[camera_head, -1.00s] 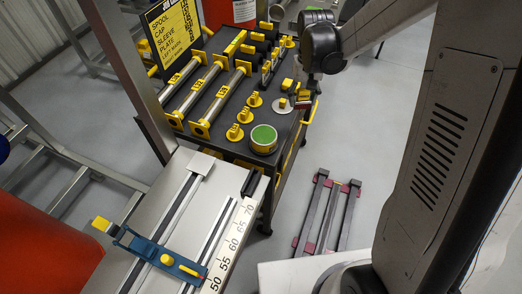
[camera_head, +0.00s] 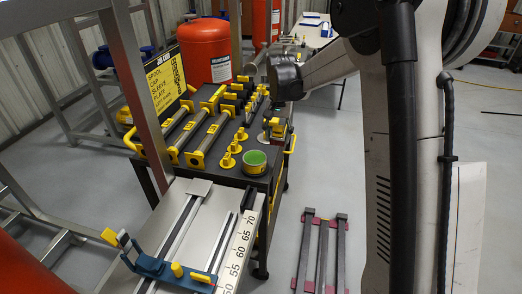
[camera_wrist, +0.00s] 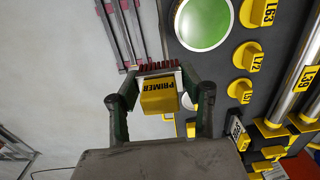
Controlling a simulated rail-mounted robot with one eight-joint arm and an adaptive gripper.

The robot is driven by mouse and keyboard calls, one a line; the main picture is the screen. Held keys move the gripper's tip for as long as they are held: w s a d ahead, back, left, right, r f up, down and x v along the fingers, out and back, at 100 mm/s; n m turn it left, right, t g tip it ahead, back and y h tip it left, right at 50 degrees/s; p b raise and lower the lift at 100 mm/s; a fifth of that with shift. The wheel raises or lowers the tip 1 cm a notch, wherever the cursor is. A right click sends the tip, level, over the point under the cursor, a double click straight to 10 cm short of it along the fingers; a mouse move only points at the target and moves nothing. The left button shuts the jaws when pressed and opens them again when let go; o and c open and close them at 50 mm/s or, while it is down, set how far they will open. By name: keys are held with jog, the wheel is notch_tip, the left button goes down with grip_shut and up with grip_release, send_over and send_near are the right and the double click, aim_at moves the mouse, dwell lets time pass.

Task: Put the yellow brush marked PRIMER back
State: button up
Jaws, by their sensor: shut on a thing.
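The yellow brush marked PRIMER (camera_wrist: 158,97) is between the two fingers of my gripper (camera_wrist: 161,82) in the wrist view. Its dark red bristles point away from the palm. My gripper is shut on it. In the head view the brush (camera_head: 279,127) shows small at the end of my arm, over the right part of the dark cart top (camera_head: 231,180). A pot with a green top (camera_head: 255,162) stands at the cart's near corner; it also shows in the wrist view (camera_wrist: 203,20), apart from the brush. I cannot tell the brush's exact height.
Several yellow knobbed caps (camera_head: 229,160) and metal rollers (camera_head: 207,139) occupy the cart. A yellow sign (camera_head: 165,85) stands at its left. A bench with a ruler (camera_head: 239,247) is in front. A dark rack (camera_head: 321,255) lies on open floor at right.

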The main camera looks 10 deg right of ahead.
jog(key=w+a+f, duration=0.1)
jog(key=w, duration=0.1)
jog(key=w+a+f, duration=0.1)
jog(key=w+f, duration=0.1)
jog(key=w, duration=0.1)
jog(key=w+a+f, duration=0.1)
jog(key=w+f, duration=0.1)
jog(key=w, duration=0.1)
jog(key=shift+a+f, duration=0.2)
jog(key=shift+a, duration=0.2)
jog(key=shift+f+b, duration=0.3)
jog(key=shift+f, duration=1.7)
jog(key=shift+f, duration=0.2)
jog(key=o, duration=1.1)
jog(key=shift+r, duration=0.2)
